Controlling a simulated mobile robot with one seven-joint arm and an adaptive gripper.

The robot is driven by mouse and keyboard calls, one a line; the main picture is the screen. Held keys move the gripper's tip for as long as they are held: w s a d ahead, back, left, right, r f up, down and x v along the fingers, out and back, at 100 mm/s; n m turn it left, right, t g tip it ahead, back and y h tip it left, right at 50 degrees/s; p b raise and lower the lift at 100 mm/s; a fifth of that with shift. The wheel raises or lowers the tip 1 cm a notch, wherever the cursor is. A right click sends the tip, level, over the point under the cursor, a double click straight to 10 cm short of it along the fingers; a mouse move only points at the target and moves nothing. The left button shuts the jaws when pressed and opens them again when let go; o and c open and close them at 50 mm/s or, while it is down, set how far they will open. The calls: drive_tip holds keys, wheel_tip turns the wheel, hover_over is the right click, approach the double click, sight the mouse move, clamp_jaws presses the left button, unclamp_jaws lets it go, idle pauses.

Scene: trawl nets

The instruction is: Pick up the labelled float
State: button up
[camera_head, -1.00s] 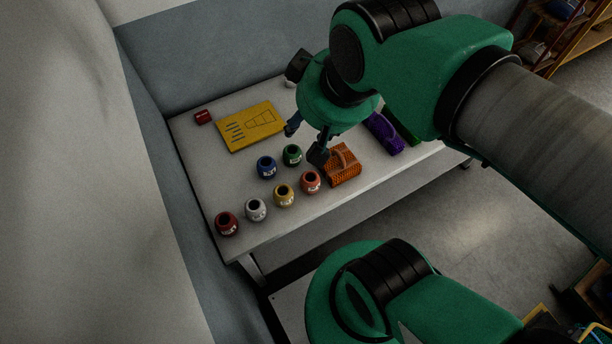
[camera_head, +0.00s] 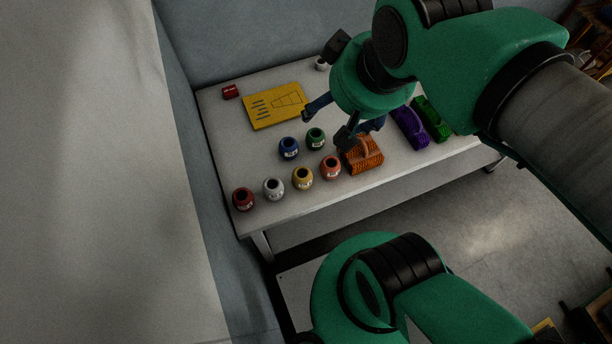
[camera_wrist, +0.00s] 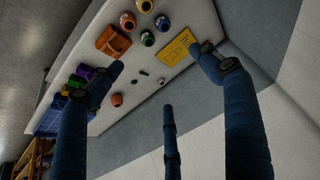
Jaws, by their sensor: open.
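Several small round floats with dark openings and white labels stand on the table: red (camera_head: 243,200), white (camera_head: 273,189), yellow (camera_head: 302,178), coral (camera_head: 330,168), blue (camera_head: 289,148) and green (camera_head: 316,139). The label writing is too small to read. My gripper (camera_head: 327,126) is open and empty above the table, behind the green float and beside the orange basket. In the wrist view, my gripper (camera_wrist: 155,62) has its fingers spread; the green float (camera_wrist: 147,39) and blue float (camera_wrist: 162,23) show beyond them. A reddish rounded object (camera_wrist: 117,100) lies there too.
A yellow board (camera_head: 275,107) lies at the back left, with a small red block (camera_head: 231,92) near it. A wall borders the table's left and back.

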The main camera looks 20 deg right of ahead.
drive_tip(key=n+g, duration=0.6)
hover_over(302, 171)
drive_tip(key=s, duration=0.2)
wheel_tip(302, 171, down, 34)
drive_tip(key=shift+a+f+b, duration=0.2)
drive_tip(key=shift+a+b, duration=0.15)
drive_tip(key=shift+b, duration=0.1)
drive_tip(key=shift+f+b, duration=0.95)
drive_tip(key=shift+f, duration=3.35)
